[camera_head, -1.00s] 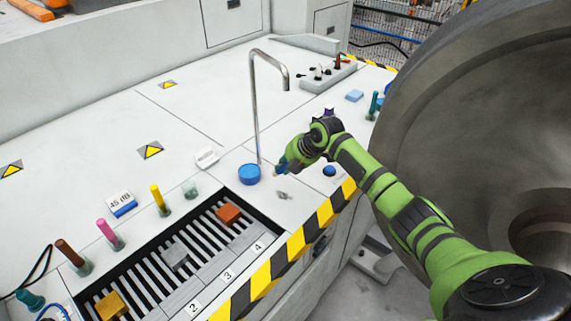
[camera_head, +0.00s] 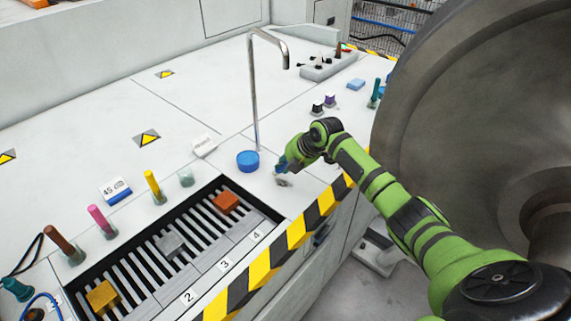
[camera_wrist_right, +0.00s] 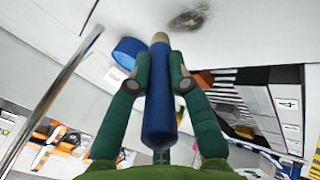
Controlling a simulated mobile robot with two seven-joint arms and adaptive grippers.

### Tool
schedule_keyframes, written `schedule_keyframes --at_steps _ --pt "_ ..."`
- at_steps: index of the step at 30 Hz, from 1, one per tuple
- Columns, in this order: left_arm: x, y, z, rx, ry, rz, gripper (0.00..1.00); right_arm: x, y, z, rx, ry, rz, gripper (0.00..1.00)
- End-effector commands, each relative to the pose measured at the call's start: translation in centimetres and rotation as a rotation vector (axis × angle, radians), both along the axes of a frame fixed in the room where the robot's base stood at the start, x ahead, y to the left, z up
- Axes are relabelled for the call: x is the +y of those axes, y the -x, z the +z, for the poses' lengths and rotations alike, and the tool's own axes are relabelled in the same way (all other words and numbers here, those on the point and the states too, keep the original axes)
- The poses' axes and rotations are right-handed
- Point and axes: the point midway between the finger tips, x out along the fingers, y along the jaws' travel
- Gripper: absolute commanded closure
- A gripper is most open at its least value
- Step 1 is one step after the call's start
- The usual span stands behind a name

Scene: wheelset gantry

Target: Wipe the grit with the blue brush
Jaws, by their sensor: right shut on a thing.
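My right gripper (camera_head: 284,164) is shut on the blue brush, above the white bench top at the end of my green arm. In the right wrist view, the brush's blue handle (camera_wrist_right: 160,112) stands between the two fingers (camera_wrist_right: 160,75), with its pale tip pointing away from the palm. The grit (camera_wrist_right: 188,18) is a dark grey smudge on the white surface, a little beyond and right of the tip. In the head view the grit (camera_head: 284,182) lies just below the gripper. I cannot tell whether the tip touches the surface. My left gripper is not in view.
A round blue container (camera_head: 248,161) stands left of the gripper, by a bent metal pipe (camera_head: 254,90). A slotted tray (camera_head: 205,258) with coloured blocks lies front left. A large metal wheel (camera_head: 470,130) fills the right. Open bench lies behind the pipe.

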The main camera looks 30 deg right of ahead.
Motion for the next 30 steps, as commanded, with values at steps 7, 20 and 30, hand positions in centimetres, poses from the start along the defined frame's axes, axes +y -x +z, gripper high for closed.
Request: schedule_keyframes --at_steps 7,20,30 --pt "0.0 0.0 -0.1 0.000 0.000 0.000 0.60 0.0 0.0 -0.1 -0.001 0.000 0.000 1.00" --pt "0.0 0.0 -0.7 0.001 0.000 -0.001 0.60 0.0 0.0 -0.9 0.000 0.000 0.000 1.00" --pt "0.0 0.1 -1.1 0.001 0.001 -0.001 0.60 0.0 0.0 -1.5 0.000 0.000 0.000 1.00"
